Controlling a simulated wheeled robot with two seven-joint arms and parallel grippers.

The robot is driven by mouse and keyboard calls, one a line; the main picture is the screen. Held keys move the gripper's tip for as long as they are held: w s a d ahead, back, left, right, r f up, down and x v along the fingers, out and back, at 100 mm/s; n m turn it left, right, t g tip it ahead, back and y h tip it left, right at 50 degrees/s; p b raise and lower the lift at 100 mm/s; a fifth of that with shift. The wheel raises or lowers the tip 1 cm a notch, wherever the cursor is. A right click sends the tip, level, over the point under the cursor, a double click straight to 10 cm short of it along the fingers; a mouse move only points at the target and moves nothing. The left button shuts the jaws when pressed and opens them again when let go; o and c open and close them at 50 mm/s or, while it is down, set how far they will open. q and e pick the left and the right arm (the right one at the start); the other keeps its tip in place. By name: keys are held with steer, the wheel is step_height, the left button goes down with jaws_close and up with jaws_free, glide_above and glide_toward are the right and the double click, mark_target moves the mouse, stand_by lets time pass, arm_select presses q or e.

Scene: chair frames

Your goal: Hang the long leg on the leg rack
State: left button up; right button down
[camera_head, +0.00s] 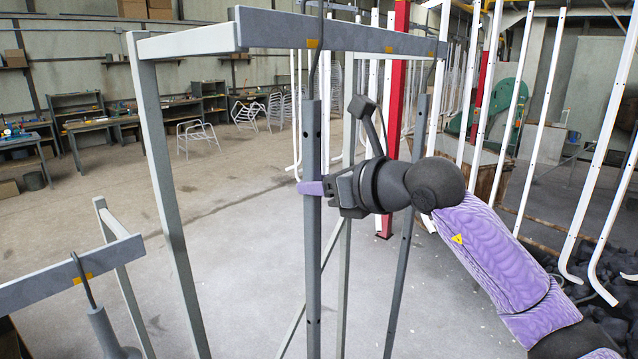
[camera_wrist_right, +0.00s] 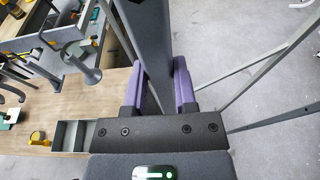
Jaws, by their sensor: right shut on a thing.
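The long leg (camera_head: 312,240) is a grey square tube with small holes, upright below the beam of the leg rack (camera_head: 270,29). A thin dark wire rises from the leg's top across the beam; I cannot tell whether it bears on the beam. A yellow mark lies on the beam close to the wire. My right gripper (camera_head: 312,188) is shut around the leg's upper part. In the right wrist view, the leg (camera_wrist_right: 150,45) passes between the purple fingers (camera_wrist_right: 159,88). My left gripper is not in view.
Another beam (camera_head: 50,278) with a hooked grey part (camera_head: 108,335) is at lower left. A slanted grey bar (camera_head: 404,230) stands right of the leg. A red post (camera_head: 397,130) and white bent tubes (camera_head: 560,130) are behind. The floor (camera_head: 235,240) left of the leg is clear.

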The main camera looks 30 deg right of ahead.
steer(key=shift+f+b, duration=0.7)
steer(key=shift+f, duration=0.1)
steer(key=shift+c, duration=1.6)
jaws_free()
steer(key=b+v, duration=0.4)
steer(key=v, duration=0.4)
steer(key=shift+b, duration=0.4)
